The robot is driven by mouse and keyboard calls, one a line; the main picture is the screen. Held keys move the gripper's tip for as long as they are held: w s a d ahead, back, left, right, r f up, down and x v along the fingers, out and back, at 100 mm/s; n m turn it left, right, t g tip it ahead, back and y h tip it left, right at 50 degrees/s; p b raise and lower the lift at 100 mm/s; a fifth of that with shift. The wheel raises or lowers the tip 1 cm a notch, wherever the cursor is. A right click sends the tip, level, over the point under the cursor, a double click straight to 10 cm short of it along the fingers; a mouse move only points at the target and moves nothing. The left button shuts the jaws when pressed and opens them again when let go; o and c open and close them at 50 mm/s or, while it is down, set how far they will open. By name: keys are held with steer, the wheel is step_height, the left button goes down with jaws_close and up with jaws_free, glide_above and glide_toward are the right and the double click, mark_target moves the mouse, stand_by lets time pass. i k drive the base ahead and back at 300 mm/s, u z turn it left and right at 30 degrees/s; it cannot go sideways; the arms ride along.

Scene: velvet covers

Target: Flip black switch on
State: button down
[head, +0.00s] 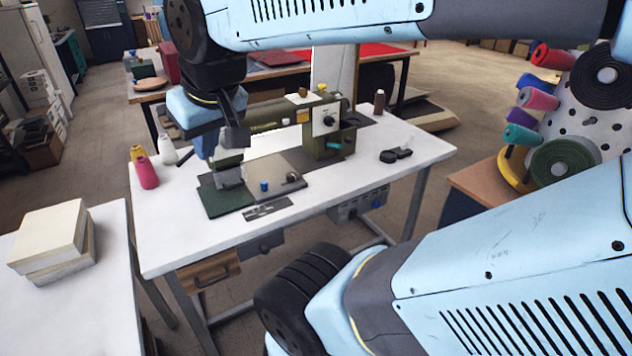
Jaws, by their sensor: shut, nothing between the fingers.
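A green sewing machine (326,138) stands on a white table (200,245). A white plate with a dark knob (328,120) is on its right end. A grey box (357,206) hangs under the table's front right edge with small dark details on its face. I cannot tell which small dark part is the black switch. My gripper (236,138) is shut and empty, pointing down at the left end of the machine, in front of its arm. It hides part of the machine's head. I cannot tell whether it touches the machine.
Thread cones (147,172) stand at the table's left, and a small black object (395,155) lies at its right. A blue-topped piece (264,187) sits by the machine bed. Books (52,235) lie on another table. Fabric rolls (563,160) stand at right.

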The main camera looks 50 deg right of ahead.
mark_target(353, 212)
steer(key=u, duration=1.6)
steer(key=i, duration=0.1)
steer(key=z, duration=3.2)
steer(key=k, duration=0.8)
steer(key=z, duration=0.25)
steer(key=i, duration=0.8)
steer(key=u, duration=0.15)
